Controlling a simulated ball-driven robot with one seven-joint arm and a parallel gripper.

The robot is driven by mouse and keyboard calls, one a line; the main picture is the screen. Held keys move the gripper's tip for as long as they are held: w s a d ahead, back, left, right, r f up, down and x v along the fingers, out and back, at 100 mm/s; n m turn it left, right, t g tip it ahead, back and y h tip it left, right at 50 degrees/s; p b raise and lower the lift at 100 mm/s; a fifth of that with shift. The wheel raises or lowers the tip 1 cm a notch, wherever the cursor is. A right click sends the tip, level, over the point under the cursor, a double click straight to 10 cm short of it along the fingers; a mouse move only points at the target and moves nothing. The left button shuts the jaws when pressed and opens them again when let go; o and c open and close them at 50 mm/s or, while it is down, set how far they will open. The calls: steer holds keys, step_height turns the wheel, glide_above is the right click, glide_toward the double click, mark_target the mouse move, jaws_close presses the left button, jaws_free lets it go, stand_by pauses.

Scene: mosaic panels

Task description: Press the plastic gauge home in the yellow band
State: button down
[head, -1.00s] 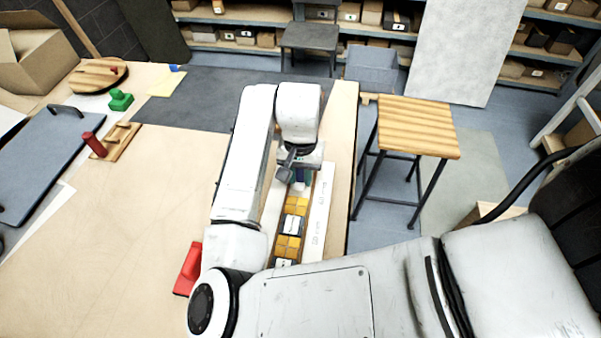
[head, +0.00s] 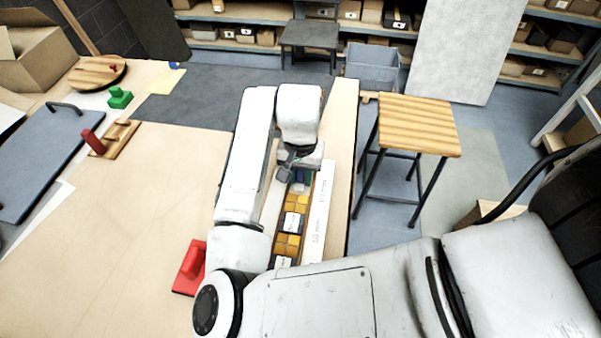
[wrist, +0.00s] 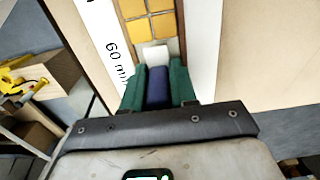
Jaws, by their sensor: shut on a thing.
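My gripper (wrist: 158,88) has green fingers, shut on a dark blue piece (wrist: 157,90) that I take to be the plastic gauge. A white block (wrist: 155,55) shows just beyond the blue piece; I cannot tell whether it is part of it. The yellow band (wrist: 148,22) of square tiles lies in a narrow channel just ahead of the fingers. In the head view the gripper (head: 300,182) is over the far part of the channel, and yellow tiles (head: 289,245) show nearer me. The gauge's lower end is hidden, so its seating cannot be seen.
A white strip marked "60 mm" (wrist: 100,35) runs along the channel. A red block (head: 190,268) lies left of my arm. A grey-blue board (head: 45,155) and a green block (head: 120,98) are on the left. A wooden stool (head: 418,125) stands right of the bench.

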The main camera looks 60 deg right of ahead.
steer(key=shift+f+b, duration=0.3)
steer(key=shift+f, duration=0.25)
steer(key=c, duration=0.8)
jaws_free()
steer(key=shift+r, duration=0.1)
step_height(320, 180, up, 11)
steer(key=shift+f, duration=0.15)
